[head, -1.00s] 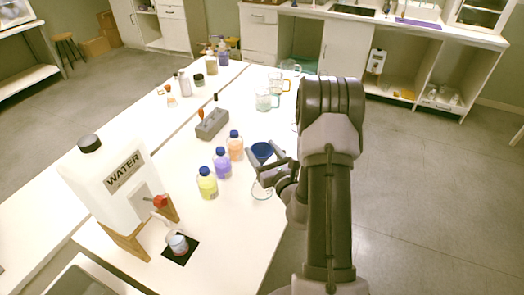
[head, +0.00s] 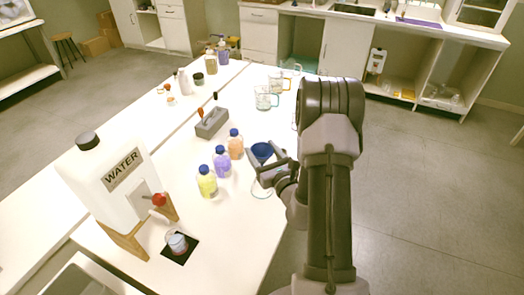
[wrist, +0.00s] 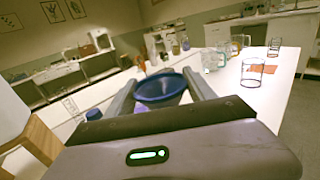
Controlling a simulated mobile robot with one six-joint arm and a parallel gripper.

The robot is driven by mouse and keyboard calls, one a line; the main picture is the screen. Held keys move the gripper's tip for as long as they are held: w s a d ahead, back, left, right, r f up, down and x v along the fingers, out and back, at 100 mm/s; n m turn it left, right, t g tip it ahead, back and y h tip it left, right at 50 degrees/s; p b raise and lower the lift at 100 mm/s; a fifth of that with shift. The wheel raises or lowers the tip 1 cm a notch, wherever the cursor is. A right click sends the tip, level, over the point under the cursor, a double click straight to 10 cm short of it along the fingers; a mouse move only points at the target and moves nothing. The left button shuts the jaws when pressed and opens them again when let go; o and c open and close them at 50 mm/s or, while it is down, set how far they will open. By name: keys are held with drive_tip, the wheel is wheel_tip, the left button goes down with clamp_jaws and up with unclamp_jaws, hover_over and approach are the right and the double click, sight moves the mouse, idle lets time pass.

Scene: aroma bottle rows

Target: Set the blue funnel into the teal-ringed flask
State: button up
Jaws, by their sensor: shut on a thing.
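The blue funnel (head: 262,151) is held mouth up between the fingers of my gripper (head: 270,165), over the right part of the white table. In the wrist view the funnel (wrist: 162,90) sits between the two fingers (wrist: 162,80), its wide rim facing up and its spout hidden. Just below my gripper in the head view is a faint clear glass outline with a thin rounded base (head: 262,192). It may be the teal-ringed flask; my gripper hides its upper part, and I cannot tell whether the spout is in it.
Yellow (head: 207,182), purple (head: 222,161) and orange (head: 235,145) bottles stand left of the funnel. A grey caddy (head: 211,123), a teal-tinted glass mug (head: 265,98) and other glassware stand behind. A large water container (head: 108,185) is at front left.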

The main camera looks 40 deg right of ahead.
drive_tip(key=shift+f+b, duration=0.85)
drive_tip(key=shift+f, duration=0.2)
drive_tip(key=o, duration=1.5)
drive_tip(key=shift+o, duration=0.2)
